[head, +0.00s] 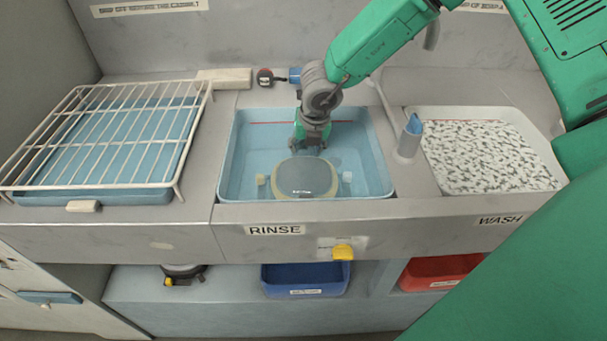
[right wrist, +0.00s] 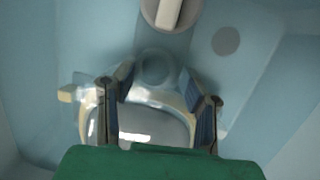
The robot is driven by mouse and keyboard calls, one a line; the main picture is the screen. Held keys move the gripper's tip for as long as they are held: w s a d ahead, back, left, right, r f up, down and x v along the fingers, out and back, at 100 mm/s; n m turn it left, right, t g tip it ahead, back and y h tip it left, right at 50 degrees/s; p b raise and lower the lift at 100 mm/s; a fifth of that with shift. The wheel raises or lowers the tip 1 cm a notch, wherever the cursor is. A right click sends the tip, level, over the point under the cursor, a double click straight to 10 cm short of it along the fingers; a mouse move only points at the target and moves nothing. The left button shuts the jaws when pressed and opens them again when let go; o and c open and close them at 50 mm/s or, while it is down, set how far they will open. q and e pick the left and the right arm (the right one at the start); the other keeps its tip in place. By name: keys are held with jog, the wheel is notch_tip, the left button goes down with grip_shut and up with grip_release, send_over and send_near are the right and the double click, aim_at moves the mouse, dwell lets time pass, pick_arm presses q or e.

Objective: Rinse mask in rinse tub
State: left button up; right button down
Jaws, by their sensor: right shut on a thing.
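The mask (head: 305,178), with a dark visor and a pale yellowish rim, is inside the light-blue rinse tub (head: 226,172), above the word RINSE. My right gripper (head: 308,148) reaches down into the tub from above and is shut on the mask's far edge. In the right wrist view the mask (right wrist: 150,128) lies between the two fingers (right wrist: 160,105), its glossy visor partly hidden by my green gripper body. I cannot tell whether the mask touches the tub floor. My left gripper is not in view.
A white wire rack (head: 120,125) over a blue tray stands at the left. At the right is the wash basin (head: 555,172) with a speckled surface. A blue-topped dispenser (head: 411,138) stands between the basins. A blue bin (head: 305,280) and a red bin (head: 440,270) sit below.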

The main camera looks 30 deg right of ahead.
aim_at(306, 155)
notch_tip(306, 155, up, 16)
jog(key=p, duration=1.3)
jog(key=shift+f, duration=0.15)
